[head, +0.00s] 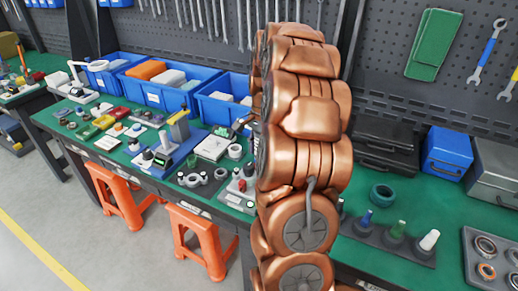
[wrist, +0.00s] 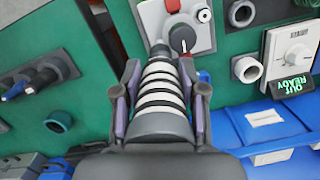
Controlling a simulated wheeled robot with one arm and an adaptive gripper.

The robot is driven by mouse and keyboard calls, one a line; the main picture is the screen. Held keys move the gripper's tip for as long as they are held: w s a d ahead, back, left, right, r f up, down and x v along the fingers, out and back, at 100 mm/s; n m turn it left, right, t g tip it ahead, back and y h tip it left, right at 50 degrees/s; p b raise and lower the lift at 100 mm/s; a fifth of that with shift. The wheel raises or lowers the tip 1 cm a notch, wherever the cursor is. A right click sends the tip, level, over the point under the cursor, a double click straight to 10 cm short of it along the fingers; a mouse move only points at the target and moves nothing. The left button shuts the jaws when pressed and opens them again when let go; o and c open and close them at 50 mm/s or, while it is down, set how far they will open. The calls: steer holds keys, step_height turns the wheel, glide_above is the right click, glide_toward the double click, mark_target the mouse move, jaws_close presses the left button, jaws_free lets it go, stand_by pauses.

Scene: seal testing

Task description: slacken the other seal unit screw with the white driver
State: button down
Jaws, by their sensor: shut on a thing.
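My gripper (wrist: 157,82) is shut on a tapered thing with white and dark bands (wrist: 160,88) in the wrist view. Its narrow far end points at a light grey box (wrist: 205,15) with a red part and a red-black knob; whether it touches the box is unclear. I cannot tell whether the banded thing is a driver. My copper arm hides the gripper there. I cannot make out the seal unit's screws.
The green bench (head: 350,262) holds many small parts on its left half. Blue bins (head: 165,92) stand along its back. A dark green ring (head: 382,194) lies right of my arm. Orange stools (head: 200,238) stand in front.

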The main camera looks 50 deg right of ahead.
steer(key=shift+f, duration=0.4)
stand_by(1.0)
steer(key=shift+r+b, duration=0.2)
steer(key=shift+b, duration=0.2)
steer(key=shift+r+p, duration=0.5)
steer(key=shift+r, duration=2.95)
steer(key=shift+s, duration=0.1)
